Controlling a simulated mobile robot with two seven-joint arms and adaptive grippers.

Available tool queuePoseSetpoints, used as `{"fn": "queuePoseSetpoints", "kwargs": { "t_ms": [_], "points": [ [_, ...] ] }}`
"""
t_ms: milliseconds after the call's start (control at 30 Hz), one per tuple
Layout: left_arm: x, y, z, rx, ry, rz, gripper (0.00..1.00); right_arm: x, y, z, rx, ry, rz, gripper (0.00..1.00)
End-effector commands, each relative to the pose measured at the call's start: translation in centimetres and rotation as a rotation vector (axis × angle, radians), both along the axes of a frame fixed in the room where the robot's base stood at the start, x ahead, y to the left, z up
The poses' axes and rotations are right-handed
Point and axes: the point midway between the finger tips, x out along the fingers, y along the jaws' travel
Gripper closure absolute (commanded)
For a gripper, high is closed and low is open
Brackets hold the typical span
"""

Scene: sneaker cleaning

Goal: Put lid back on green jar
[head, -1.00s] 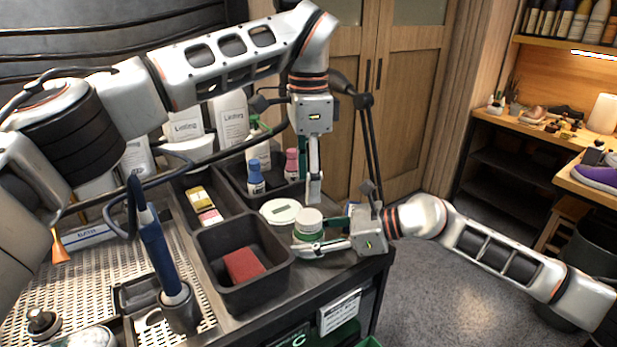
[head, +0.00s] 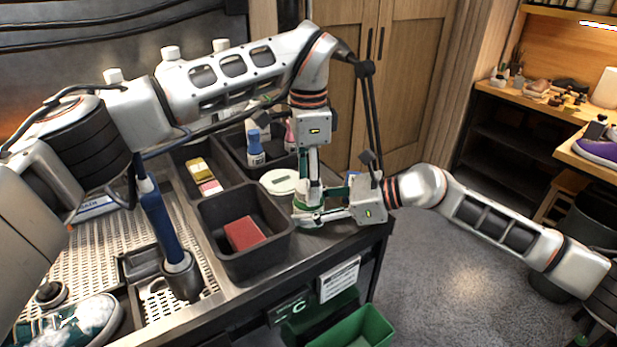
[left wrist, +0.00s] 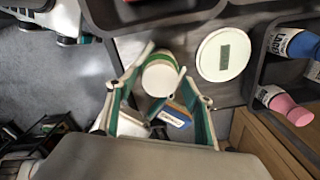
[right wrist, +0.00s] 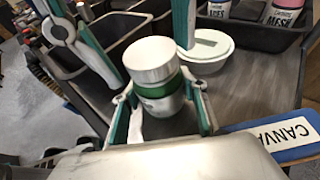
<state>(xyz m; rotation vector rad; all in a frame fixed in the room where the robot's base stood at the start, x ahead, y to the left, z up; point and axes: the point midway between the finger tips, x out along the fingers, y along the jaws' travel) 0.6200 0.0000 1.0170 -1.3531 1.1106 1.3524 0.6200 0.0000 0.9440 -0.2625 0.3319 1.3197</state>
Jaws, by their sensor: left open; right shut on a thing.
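The green jar (right wrist: 160,103) is a small white pot with a green band, held upright at the tabletop's right end. Its white lid (right wrist: 149,60) sits on top of it; I cannot tell whether it is screwed tight. The lid also shows in the left wrist view (left wrist: 160,80). My right gripper (head: 322,210) comes in from the right and is shut on the jar's body. My left gripper (head: 313,184) points down over the jar, open, with one finger on either side of the lid. In the head view the fingers hide most of the jar.
A white round tub (head: 279,182) with a grey label stands close beside the jar. A black bin with a red block (head: 244,233) lies to the left. Blue-capped (head: 255,148) and pink bottles stand behind. A blue item marked CANVAS (right wrist: 272,140) is near the right gripper.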

Motion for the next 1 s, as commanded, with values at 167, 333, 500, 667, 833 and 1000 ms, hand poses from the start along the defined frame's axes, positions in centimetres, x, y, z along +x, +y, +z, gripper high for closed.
{"fn": "queuePoseSetpoints", "kwargs": {
  "t_ms": [167,333,500,667,833,1000],
  "points": [
    [0.01,0.01,0.0,0.0,0.0,0.0,0.82,-0.01,-0.01,-0.05,-0.001,0.0,0.0,1.0],
    [0.01,0.0,0.0,0.0,0.0,0.0,0.89,-0.01,-0.01,-0.05,-0.001,0.0,0.0,1.0],
    [0.03,0.04,0.0,0.002,-0.002,-0.09,0.89,-0.01,-0.01,-0.05,-0.001,0.0,0.0,1.0],
    [0.07,0.07,0.02,0.004,-0.002,-0.372,0.89,-0.01,0.0,-0.05,-0.001,0.0,0.0,1.0],
    [0.06,0.06,-0.01,0.004,-0.001,-0.703,0.89,-0.01,-0.01,-0.05,-0.001,0.0,0.0,1.0],
    [0.06,0.04,-0.04,0.003,-0.001,-1.028,0.89,-0.01,0.0,-0.05,-0.001,0.0,0.0,1.0]
  ]
}}
